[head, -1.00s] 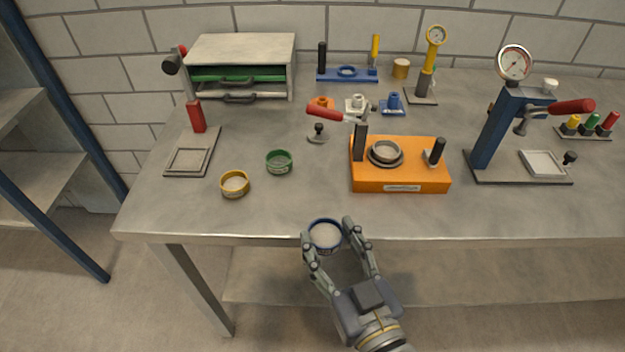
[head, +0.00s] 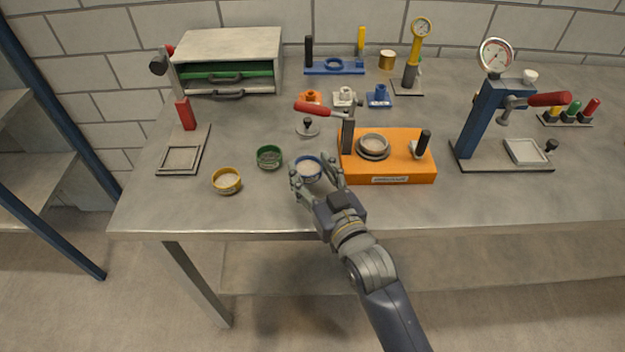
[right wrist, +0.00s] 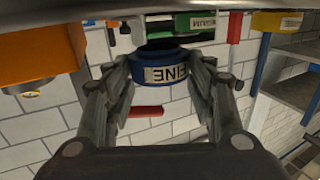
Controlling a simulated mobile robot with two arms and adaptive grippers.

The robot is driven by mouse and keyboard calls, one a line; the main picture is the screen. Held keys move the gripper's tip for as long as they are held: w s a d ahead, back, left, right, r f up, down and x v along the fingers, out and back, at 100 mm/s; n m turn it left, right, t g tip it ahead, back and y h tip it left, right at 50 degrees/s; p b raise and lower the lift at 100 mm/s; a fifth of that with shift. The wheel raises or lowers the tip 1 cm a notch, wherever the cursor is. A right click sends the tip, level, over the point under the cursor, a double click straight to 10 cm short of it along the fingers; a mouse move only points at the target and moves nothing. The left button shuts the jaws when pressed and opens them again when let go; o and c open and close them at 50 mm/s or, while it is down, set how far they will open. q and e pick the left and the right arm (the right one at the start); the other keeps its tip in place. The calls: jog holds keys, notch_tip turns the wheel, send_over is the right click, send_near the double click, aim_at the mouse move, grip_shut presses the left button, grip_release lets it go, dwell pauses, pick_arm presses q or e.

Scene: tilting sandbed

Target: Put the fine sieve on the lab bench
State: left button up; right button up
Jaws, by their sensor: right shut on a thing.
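The fine sieve (head: 308,168) is a small blue ring with a pale mesh. It also shows in the right wrist view (right wrist: 168,73), where its label reads partly as "FINE". My right gripper (head: 311,174) is shut on it, one finger on each side. The sieve is over the front part of the lab bench (head: 260,213), between the green sieve and the orange fixture. Whether its underside touches the bench top is hidden. My left gripper is not in view.
A green sieve (head: 269,157), labelled "MEDIUM" in the wrist view, and a yellow sieve (head: 227,181) are to the left. The orange fixture (head: 400,170) with a red-handled lever is close on the right. A black-knobbed piece (head: 308,127) lies behind. The bench's front edge is clear.

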aim_at(312, 181)
notch_tip(312, 181, down, 3)
jog(key=shift+s, duration=0.1)
jog(key=shift+f, duration=0.2)
jog(key=o, duration=1.1)
jog(key=shift+c, duration=0.2)
